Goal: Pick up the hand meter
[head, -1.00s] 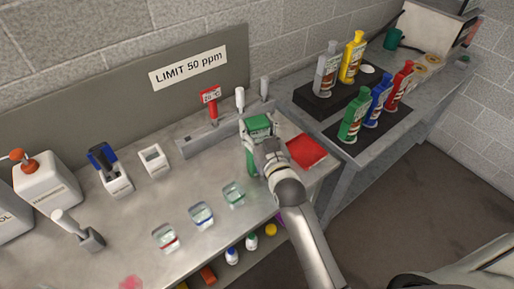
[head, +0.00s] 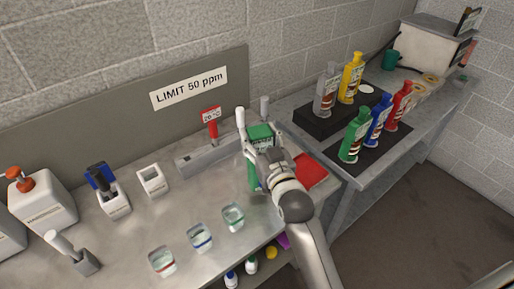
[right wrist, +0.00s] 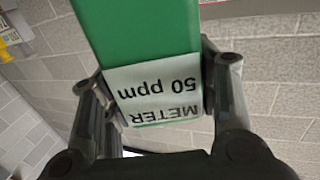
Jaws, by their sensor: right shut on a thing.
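The hand meter is a green, box-shaped device (head: 260,132) at the right part of the steel bench in the head view. In the right wrist view its green body (right wrist: 140,35) fills the middle, with a label reading "METER 50 ppm" upside down. My right gripper (head: 262,153) is shut on the meter, one finger on each side of it. The gripper hides part of the meter in the head view. I cannot tell for sure whether its lower end touches the bench. My left gripper is not in view.
Glass jars (head: 233,216) stand in front left. Bottles (head: 355,137) stand on the right-hand bench.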

